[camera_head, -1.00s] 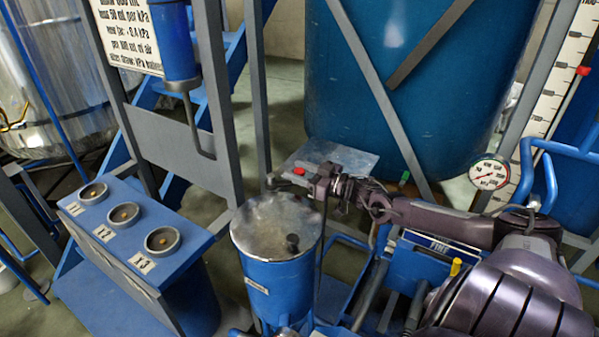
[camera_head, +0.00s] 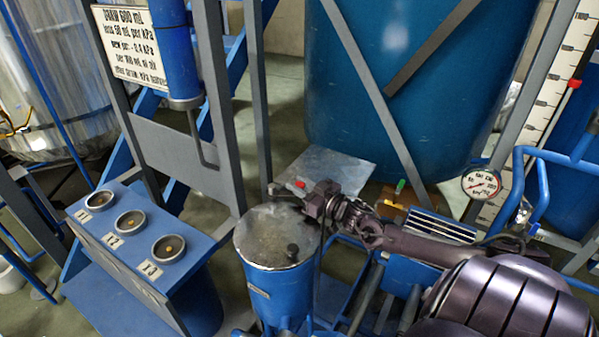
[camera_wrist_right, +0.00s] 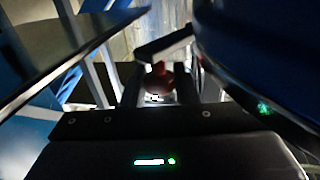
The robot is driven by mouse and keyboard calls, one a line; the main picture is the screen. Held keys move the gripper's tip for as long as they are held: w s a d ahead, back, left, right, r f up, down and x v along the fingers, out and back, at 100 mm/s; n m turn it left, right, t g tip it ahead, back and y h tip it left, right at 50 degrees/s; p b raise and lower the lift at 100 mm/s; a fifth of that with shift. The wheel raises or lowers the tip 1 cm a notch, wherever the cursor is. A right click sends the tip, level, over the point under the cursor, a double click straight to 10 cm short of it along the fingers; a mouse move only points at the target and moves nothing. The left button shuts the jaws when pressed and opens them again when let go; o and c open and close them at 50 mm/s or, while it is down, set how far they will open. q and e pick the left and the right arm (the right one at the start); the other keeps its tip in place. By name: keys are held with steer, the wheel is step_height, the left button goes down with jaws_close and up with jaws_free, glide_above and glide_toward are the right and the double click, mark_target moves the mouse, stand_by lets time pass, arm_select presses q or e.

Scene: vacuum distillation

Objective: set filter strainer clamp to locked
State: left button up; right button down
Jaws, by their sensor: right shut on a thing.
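In the right wrist view the gripper (camera_wrist_right: 158,85) is shut on this red knob-like part (camera_wrist_right: 160,80), which I take to be the clamp's handle. The rest of the clamp is hidden by the gripper, so I cannot tell its position. My left gripper is not in view.
A blue stand with three round cups (camera_head: 130,222) is at the left. A grey frame post (camera_head: 220,110) rises behind the canister. A large blue tank (camera_head: 400,90) stands at the back, with a dial gauge (camera_head: 481,185) to its right. A flat metal plate (camera_head: 325,168) lies behind the gripper.

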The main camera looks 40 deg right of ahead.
steer(key=shift+s+a+m+h+p, duration=0.2)
steer(key=shift+m+h+p, duration=0.15)
steer(key=shift+h, duration=0.25)
steer(key=c, duration=1.2)
jaws_free()
steer(key=s, duration=0.7)
steer(key=shift+s+d, duration=0.15)
steer(key=shift+s, duration=0.25)
